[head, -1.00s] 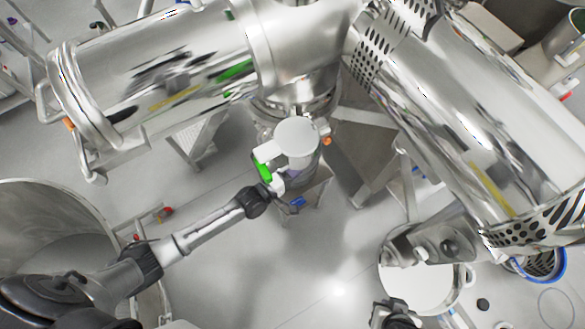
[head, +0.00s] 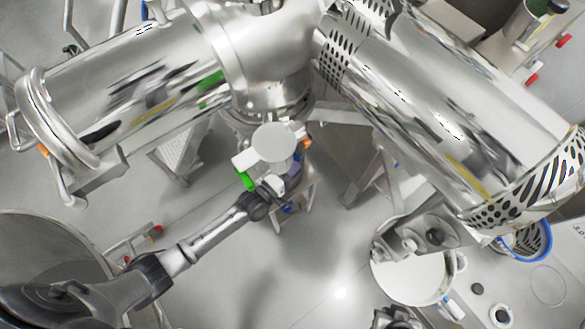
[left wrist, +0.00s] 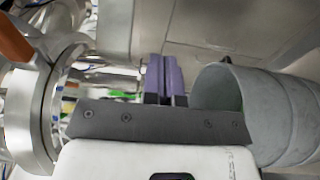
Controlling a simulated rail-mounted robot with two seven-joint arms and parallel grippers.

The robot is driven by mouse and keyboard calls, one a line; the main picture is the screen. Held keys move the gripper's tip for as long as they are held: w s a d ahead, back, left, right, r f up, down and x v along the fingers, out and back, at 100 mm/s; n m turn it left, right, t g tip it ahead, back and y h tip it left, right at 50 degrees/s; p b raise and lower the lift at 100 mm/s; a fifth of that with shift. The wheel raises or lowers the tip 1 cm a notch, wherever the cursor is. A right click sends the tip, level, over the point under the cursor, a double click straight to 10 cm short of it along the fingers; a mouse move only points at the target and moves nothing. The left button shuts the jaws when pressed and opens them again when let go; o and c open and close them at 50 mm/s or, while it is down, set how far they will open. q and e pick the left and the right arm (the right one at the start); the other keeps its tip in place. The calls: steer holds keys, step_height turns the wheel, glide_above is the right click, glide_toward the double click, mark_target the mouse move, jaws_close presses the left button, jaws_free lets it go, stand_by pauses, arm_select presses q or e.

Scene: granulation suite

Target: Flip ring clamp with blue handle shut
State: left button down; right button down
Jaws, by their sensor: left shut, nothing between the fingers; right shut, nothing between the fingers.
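The ring itself is mostly hidden by my left gripper (head: 289,177), so I cannot tell how far the clamp is open. My right gripper (head: 396,318) is shut at the bottom edge, far from the clamp.
A green handle (head: 245,180) and an orange one (head: 306,143) flank the port. Large steel cylinders (head: 130,85) hang above left and right (head: 450,120). A big steel vessel (head: 50,245) stands lower left. Open floor (head: 330,250) lies below the port.

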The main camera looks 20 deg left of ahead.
arm_select(q)
steer(key=s, duration=1.3)
steer(key=shift+d+b, duration=0.3)
steer(key=shift+d, duration=0.05)
